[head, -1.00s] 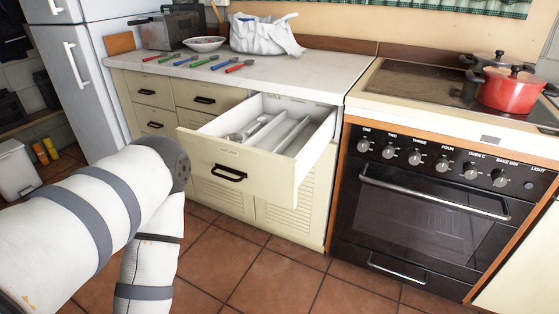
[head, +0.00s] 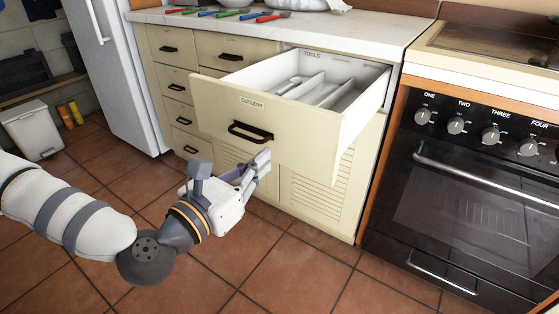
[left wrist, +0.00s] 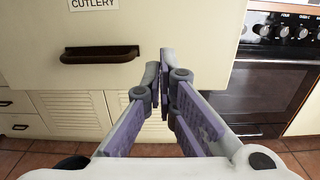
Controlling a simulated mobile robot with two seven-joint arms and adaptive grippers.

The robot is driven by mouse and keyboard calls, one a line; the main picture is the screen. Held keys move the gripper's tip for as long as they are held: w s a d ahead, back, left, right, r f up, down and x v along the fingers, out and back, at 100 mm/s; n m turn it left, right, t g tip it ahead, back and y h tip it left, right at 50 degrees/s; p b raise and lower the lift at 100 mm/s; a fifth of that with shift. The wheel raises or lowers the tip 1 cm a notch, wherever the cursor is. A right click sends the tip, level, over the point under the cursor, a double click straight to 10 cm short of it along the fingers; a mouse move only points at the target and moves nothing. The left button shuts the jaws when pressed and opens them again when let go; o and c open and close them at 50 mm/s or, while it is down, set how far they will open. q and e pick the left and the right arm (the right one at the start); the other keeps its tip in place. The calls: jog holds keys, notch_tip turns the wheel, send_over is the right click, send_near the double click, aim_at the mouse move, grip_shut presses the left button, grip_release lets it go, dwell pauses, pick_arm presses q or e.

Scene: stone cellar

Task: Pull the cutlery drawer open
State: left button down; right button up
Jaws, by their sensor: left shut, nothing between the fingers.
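The cutlery drawer (head: 215,101), cream with a "CUTLERY" label, stands well out of the cabinet. Its white divided inside (head: 345,75) shows, with some cutlery in the left compartments. Its dark handle (head: 250,132) is on the front, and also shows in the left wrist view (left wrist: 100,54). My left gripper (head: 262,160) is below and slightly right of the handle in the head view. In the left wrist view its fingers (left wrist: 164,80) are together and empty, right of the handle and apart from it. Whether the fingertips touch the drawer front is unclear. My right gripper is not in view.
An oven (head: 475,190) stands right of the cabinet. Closed drawers (head: 172,82) lie to the left, louvred doors (head: 315,190) below. Several coloured-handled utensils (head: 231,14) lie on the white worktop (head: 375,28). The tiled floor in front is clear; a white bin (head: 35,130) stands far left.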

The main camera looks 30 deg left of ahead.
aim_at(286, 141)
pick_arm(q)
jog(key=w, duration=0.4)
jog(key=shift+w+d+r+p, duration=0.15)
jog(key=shift+w+d+p, duration=0.05)
jog(key=shift+w+p, duration=0.15)
jog(key=shift+w, duration=0.6)
jog(key=w, duration=0.1)
jog(key=w+b, duration=0.1)
jog(key=w, duration=0.3)
jog(key=shift+d+b, duration=0.25)
jog(key=shift+b, duration=0.05)
